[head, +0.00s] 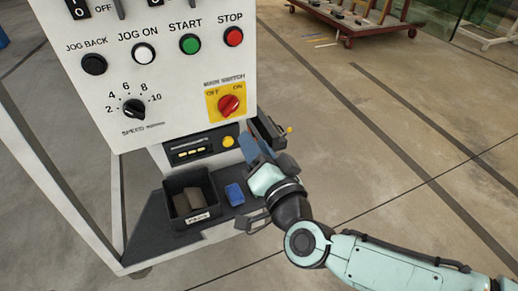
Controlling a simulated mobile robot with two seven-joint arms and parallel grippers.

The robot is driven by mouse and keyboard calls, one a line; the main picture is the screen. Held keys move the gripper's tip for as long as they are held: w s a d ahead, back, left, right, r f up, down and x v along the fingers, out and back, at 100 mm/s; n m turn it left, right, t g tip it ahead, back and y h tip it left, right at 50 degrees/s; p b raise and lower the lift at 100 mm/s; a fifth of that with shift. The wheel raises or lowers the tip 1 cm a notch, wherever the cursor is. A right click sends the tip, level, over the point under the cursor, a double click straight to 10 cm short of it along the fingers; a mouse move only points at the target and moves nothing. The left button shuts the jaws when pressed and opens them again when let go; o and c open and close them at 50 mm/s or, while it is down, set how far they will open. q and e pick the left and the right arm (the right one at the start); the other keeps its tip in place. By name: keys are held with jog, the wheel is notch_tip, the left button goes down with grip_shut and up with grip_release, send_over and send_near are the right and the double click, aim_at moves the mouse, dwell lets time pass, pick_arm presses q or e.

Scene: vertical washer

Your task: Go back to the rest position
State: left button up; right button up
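My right gripper (264,160) is beside the lower right side of the white machine's control panel (180,80), its arm coming in from the lower right. Its fingers overlap dark parts by the panel edge, so I cannot tell whether they are open or shut or hold anything. The red main switch (229,105) is just up and left of it. My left gripper is not in view.
A black shelf below the panel holds a black bin (178,222) with brownish contents and a small blue block (235,194). A dark box (267,129) sits at the panel's right edge. A reddish cart (350,22) stands far back. The floor at right is clear.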

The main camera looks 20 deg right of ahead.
jog(key=shift+s, duration=0.7)
